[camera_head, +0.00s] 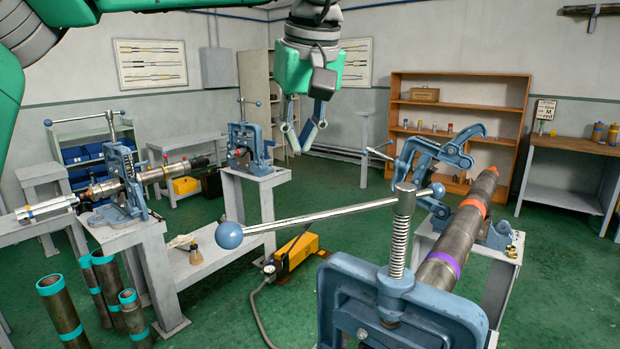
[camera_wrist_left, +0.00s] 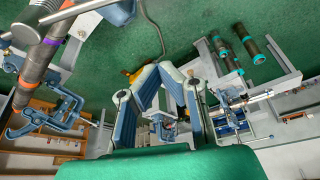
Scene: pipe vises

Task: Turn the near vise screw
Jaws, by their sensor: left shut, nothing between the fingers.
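The near vise (camera_head: 345,290) is blue and stands at the lower right, clamping a dark pipe (camera_head: 455,250) with purple and orange bands. Its threaded screw (camera_head: 399,235) rises upright from the yoke. A long steel handle bar (camera_head: 315,214) crosses the screw's top, with a large blue ball (camera_head: 229,235) at its left end and a smaller one at its right. My left gripper (camera_head: 302,148) hangs beyond and above the bar, shut and empty, apart from it. In the left wrist view its fingers (camera_wrist_left: 160,70) converge; the bar (camera_wrist_left: 75,12) lies at the upper left. My right gripper is not visible.
An opened blue clamp (camera_head: 425,155) stands behind the near vise. Two other vises (camera_head: 120,185) (camera_head: 248,148) stand at left and centre. Banded pipes (camera_head: 62,312) stand lower left. A yellow pump (camera_head: 296,252) with a hose sits on the green floor.

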